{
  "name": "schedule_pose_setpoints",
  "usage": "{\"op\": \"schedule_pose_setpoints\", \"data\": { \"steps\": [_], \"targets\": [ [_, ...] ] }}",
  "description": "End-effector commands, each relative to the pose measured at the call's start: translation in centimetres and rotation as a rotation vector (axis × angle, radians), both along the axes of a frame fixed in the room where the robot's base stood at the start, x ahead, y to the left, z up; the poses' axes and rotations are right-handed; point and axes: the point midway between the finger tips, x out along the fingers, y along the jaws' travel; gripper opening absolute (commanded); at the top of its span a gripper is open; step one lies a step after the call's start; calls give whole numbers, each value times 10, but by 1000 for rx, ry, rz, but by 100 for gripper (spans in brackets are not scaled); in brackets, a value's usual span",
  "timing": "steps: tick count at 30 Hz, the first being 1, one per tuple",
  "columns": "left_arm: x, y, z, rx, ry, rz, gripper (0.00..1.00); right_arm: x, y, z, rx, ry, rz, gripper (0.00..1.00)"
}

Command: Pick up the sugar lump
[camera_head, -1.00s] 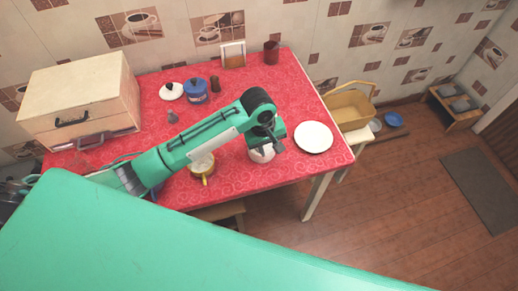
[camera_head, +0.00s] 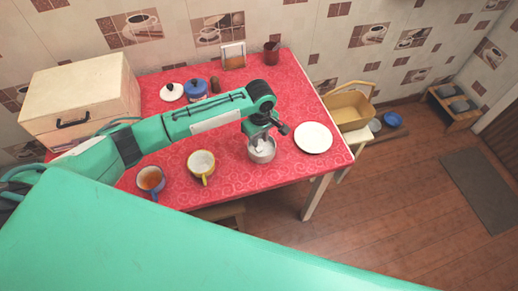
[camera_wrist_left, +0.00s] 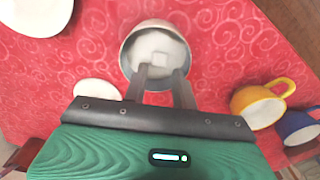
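A grey metal bowl (camera_head: 262,155) with white contents stands on the red table, left of the white plate. In the left wrist view the bowl (camera_wrist_left: 127,62) holds a pale sugar lump (camera_wrist_left: 160,57) on white sugar; its outline is faint. My left gripper (camera_head: 261,143) points down into the bowl. In the wrist view its two fingers (camera_wrist_left: 160,72) are apart, one on each side of the lump's near side. I see no clear contact with the lump. My right gripper is not in view.
A yellow cup (camera_head: 200,165) and a blue cup of tea (camera_head: 151,180) stand left of the bowl. The white plate (camera_head: 313,137) is to its right. A blue pot (camera_head: 196,90), a white lid (camera_head: 171,92) and a wooden box (camera_head: 82,92) stand farther back.

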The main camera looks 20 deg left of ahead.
Motion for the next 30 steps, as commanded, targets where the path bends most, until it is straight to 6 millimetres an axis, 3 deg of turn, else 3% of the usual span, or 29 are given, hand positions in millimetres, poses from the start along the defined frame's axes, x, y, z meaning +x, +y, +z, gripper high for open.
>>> {"op": "schedule_pose_setpoints", "data": {
  "steps": [5, 13, 22, 26, 30],
  "targets": [
    [0, 0, -12, 1, 2, -1, 27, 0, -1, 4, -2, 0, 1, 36],
    [0, 1, -50, 1, 1, -1, 27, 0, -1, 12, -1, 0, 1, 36],
    [0, 1, -56, 0, 0, -2, 27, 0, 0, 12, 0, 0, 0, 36],
    [0, 1, -56, 0, 0, -2, 2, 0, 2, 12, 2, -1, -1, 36],
    [0, 1, -56, -1, -1, -1, 0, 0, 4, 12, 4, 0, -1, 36]
  ]
}}
